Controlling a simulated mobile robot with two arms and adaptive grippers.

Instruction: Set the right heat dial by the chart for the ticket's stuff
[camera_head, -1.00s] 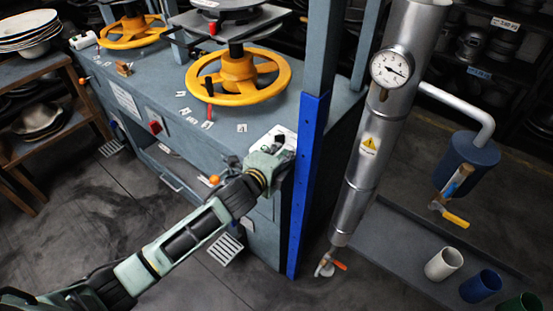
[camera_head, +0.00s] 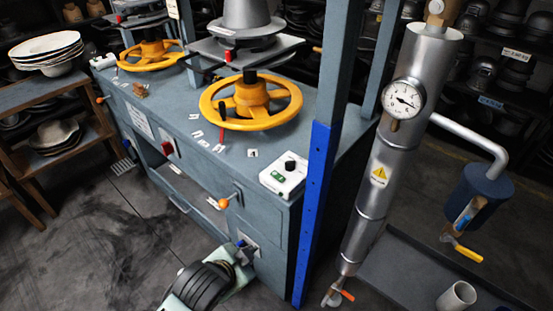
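The right heat dial appears to be the black knob on a white box (camera_head: 284,175) at the press table's right front corner. The box has a small green marking; the knob's setting is too small to read. A white printed sheet (camera_head: 138,121) on the table's front may be the chart; its text is unreadable. I cannot make out which paper is the ticket. One arm of mine, apparently the left, is low at the bottom, its end (camera_head: 243,258) below and apart from the dial. Its fingers cannot be made out. My other gripper is out of view.
A blue post (camera_head: 315,215) and a silver pipe with a gauge (camera_head: 403,99) stand right of the dial. A lever with an orange ball (camera_head: 222,203) sticks out below it. A yellow handwheel (camera_head: 250,102) is behind. Floor is clear at lower left.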

